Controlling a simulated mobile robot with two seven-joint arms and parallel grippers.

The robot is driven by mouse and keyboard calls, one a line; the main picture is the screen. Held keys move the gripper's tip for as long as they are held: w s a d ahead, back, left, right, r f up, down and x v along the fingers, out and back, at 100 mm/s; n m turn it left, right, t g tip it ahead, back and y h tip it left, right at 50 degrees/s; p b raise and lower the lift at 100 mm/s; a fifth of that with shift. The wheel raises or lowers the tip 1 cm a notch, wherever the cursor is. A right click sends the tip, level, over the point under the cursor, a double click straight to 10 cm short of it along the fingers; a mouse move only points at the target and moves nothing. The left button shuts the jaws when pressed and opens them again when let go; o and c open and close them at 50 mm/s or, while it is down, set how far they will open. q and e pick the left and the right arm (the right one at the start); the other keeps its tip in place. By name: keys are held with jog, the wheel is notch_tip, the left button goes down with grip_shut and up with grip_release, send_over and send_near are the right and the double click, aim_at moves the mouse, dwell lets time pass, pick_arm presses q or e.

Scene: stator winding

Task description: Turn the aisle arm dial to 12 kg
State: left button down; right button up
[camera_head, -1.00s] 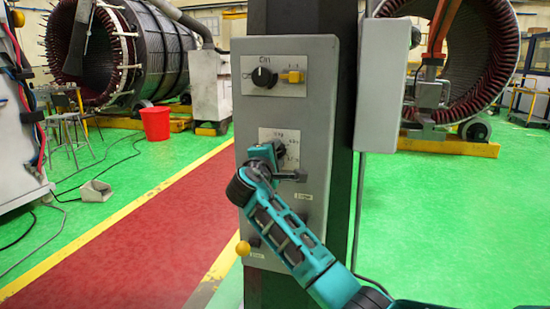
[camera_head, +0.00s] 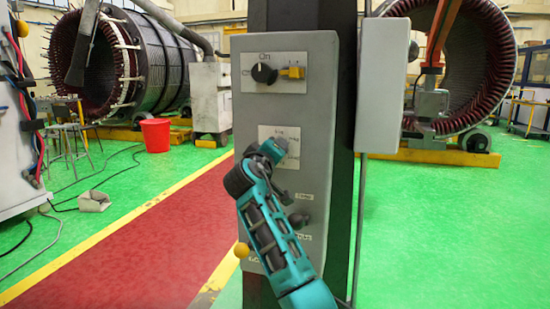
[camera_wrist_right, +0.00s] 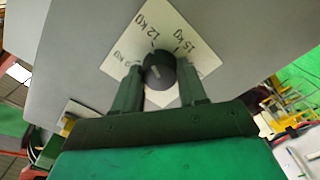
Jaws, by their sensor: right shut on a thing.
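The dial is a round black knob (camera_wrist_right: 160,70) with a light line on its face. It sits on a white label plate (camera_wrist_right: 205,62) reading 12 KG and 15 KG, with another mark partly hidden at the left. The light line seems to slant toward the upper left; I cannot tell exactly which mark it meets. My right gripper (camera_wrist_right: 161,84) is shut on the knob, one finger on each side. In the head view, my right gripper (camera_head: 267,151) covers the dial on the grey control box (camera_head: 315,120). My left gripper is not in view.
Above the dial are a black On selector (camera_head: 264,74) and a yellow switch (camera_head: 291,72). A dark knob (camera_head: 300,218) and a yellow ball (camera_head: 241,250) are lower on the box. A grey cabinet (camera_head: 382,90) is at the right.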

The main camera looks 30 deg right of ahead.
jog(key=shift+f+m, duration=0.1)
jog(key=shift+m, duration=0.4)
jog(key=o, duration=1.1)
jog(key=shift+c, duration=0.2)
jog(key=v, duration=1.3)
jog(key=shift+p, duration=0.45)
jog(key=shift+w, duration=0.1)
